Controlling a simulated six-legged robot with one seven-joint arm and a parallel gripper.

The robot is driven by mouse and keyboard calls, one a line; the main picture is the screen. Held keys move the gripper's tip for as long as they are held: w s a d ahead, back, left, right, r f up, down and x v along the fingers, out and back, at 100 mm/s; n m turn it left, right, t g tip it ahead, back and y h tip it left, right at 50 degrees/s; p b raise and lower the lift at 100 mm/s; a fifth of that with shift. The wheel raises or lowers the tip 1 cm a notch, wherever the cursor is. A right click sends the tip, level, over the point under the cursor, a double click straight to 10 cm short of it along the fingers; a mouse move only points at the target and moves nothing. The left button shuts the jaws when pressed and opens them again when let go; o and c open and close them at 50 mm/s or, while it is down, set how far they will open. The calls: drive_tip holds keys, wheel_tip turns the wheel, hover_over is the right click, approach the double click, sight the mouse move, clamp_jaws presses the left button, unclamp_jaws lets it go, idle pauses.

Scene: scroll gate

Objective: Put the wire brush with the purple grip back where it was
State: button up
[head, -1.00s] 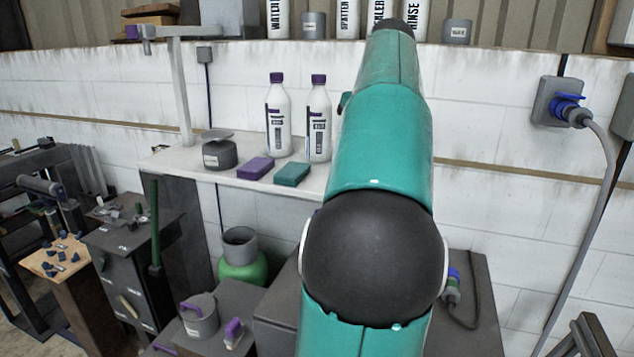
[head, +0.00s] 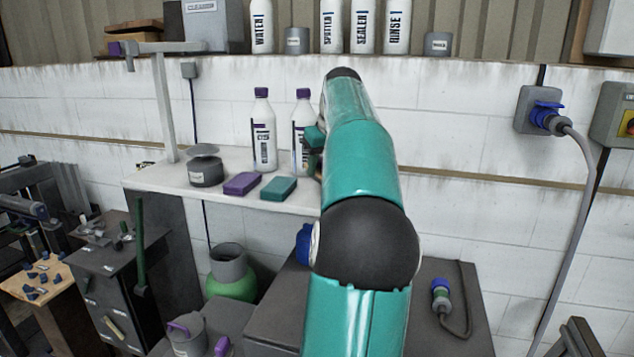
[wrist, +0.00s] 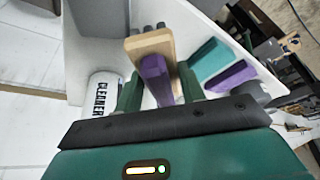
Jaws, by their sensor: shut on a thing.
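In the wrist view, my gripper (wrist: 160,92) has its two green fingers on either side of the purple grip of the wire brush (wrist: 150,45). The brush has a tan wooden block with dark grey tufts at its far end. It is held above or over the white shelf (wrist: 75,45); I cannot tell whether it touches it. In the head view, my teal arm reaches toward the shelf (head: 160,178) and hides the brush. Only a bit of dark green near the gripper end shows beside the right bottle.
On the shelf stand a grey tin (head: 205,172), a purple sponge (head: 242,184), a teal sponge (head: 279,188) and two white bottles (head: 263,135). In the wrist view a bottle marked CLEANER (wrist: 104,95) is close left of my fingers. A lamp-like post (head: 165,110) rises at the shelf's left.

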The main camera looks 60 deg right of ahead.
sight(317, 179)
drive_tip(key=x, duration=0.5)
drive_tip(key=shift+w+a, duration=0.1)
drive_tip(key=shift+a, duration=0.15)
drive_tip(key=shift+f, duration=0.35)
drive_tip(key=o, duration=1.2)
drive_tip(key=v, duration=1.2)
drive_tip(key=shift+w+r, duration=0.1)
drive_tip(key=shift+r, duration=0.1)
